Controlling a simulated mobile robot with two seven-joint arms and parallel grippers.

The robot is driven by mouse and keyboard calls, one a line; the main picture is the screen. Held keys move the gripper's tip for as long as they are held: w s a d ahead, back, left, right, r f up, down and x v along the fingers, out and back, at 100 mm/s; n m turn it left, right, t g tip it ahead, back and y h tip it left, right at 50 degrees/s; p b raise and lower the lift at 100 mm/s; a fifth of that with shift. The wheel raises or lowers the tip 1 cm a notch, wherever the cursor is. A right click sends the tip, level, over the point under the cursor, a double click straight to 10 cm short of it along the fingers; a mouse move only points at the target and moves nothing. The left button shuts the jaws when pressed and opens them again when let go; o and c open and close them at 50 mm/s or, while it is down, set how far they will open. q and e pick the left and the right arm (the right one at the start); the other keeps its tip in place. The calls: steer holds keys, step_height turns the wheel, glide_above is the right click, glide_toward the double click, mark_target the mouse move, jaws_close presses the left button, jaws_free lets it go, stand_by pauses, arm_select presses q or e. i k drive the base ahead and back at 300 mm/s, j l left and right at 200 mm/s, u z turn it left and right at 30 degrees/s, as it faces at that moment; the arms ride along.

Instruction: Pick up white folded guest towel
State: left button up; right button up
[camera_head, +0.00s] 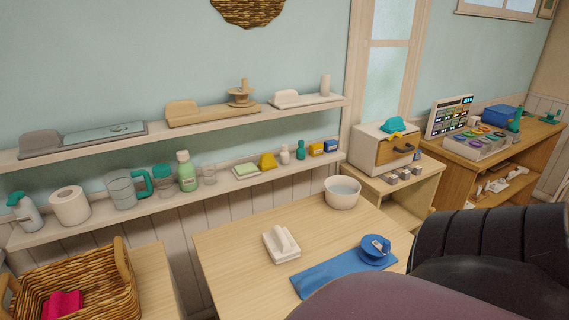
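A small white object (281,244) lies on the wooden table in the middle. It looks like a white folded towel or a white block with a raised ridge on top; I cannot tell for sure which. It sits apart from the blue cloth and the white bowl. Neither of my grippers shows in the head view.
The wooden table (235,246) also holds a blue cloth (325,280), a blue round item (374,251) and a white bowl (342,193). A wicker basket (125,268) with pink cloth (64,304) stands left. A dark, rounded shape covers the lower right.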

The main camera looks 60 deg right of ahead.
mark_target(280, 244)
steer(key=k+l, duration=0.15)
steer(key=l, duration=0.2)
steer(key=k+l, duration=0.15)
steer(key=l, duration=0.2)
steer(key=k+l, duration=0.15)
steer(key=l, duration=0.15)
steer(key=k+l+u, duration=0.1)
steer(key=l, duration=0.25)
steer(key=k, duration=0.05)
